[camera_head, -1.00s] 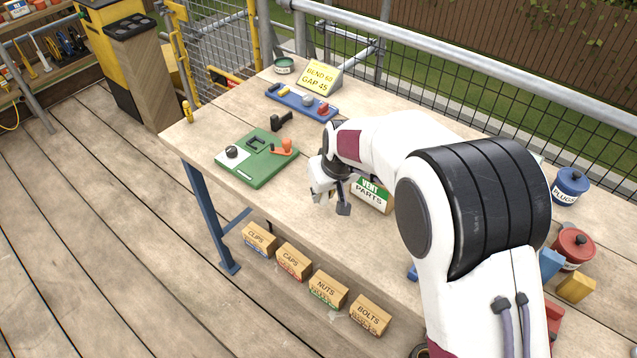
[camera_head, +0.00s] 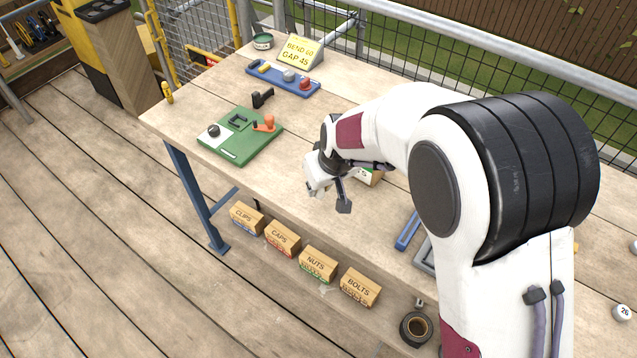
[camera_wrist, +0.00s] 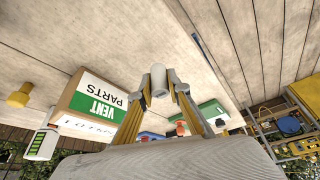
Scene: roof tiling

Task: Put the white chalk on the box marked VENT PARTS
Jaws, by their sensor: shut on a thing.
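The white chalk (camera_wrist: 158,80) is a short pale cylinder between the fingertips of my gripper (camera_wrist: 160,88) in the wrist view. My gripper is shut on it. The box marked VENT PARTS (camera_wrist: 95,103) has a green and white label and stands left of the fingers in the wrist view; the chalk is apart from it. In the head view my gripper (camera_head: 328,196) is above the bench's front part, and my arm hides most of the box (camera_head: 371,177). The chalk cannot be made out in the head view.
A green board (camera_head: 240,140) with small parts lies left on the bench. Behind it are a blue tray (camera_head: 283,78) and a sign reading BEND 60 GAP 45 (camera_head: 300,51). Labelled boxes, such as NUTS (camera_head: 317,264), sit below the front edge.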

